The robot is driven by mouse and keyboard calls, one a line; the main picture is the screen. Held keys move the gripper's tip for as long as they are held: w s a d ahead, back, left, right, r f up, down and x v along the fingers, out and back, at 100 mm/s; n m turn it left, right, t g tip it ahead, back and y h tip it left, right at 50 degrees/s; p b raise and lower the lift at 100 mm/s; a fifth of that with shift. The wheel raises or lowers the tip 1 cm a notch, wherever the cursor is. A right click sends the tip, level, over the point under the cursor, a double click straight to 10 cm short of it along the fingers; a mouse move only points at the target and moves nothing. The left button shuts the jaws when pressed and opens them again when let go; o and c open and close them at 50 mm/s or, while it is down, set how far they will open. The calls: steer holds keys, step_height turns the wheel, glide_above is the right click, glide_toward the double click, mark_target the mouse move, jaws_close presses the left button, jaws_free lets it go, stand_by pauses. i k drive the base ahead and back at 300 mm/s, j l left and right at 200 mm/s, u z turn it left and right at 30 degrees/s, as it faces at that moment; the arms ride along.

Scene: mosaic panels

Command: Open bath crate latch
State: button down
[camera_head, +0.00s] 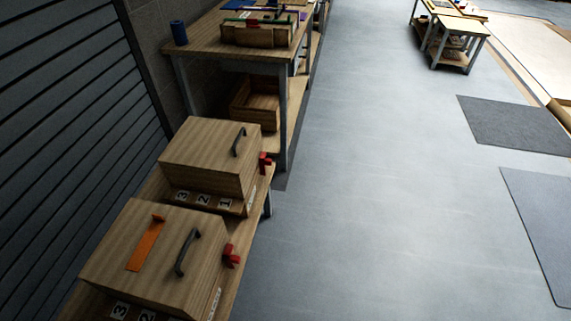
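Two closed wooden crates stand on a low wooden bench at the left in the head view. The nearer crate (140,262) has a dark handle (187,252), an orange strip (147,243) on its lid and a red latch (231,257) on its right side. The farther crate (205,150) has a dark handle (239,141) and a red latch (264,163) on its right side. Small number tags show in front of both crates. I cannot read which one is the bath crate. My gripper is not in view.
Behind the crates stands a taller workbench (205,40) with a blue cylinder (179,32) and a wooden tray (255,36) on top. An open wooden box (255,104) sits on its lower shelf. A ribbed dark wall (65,110) bounds the left.

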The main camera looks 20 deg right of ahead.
mark_target(263, 162)
steer(key=i+l+z, duration=0.1)
steer(key=i+z, duration=0.25)
steer(key=i, duration=1.25)
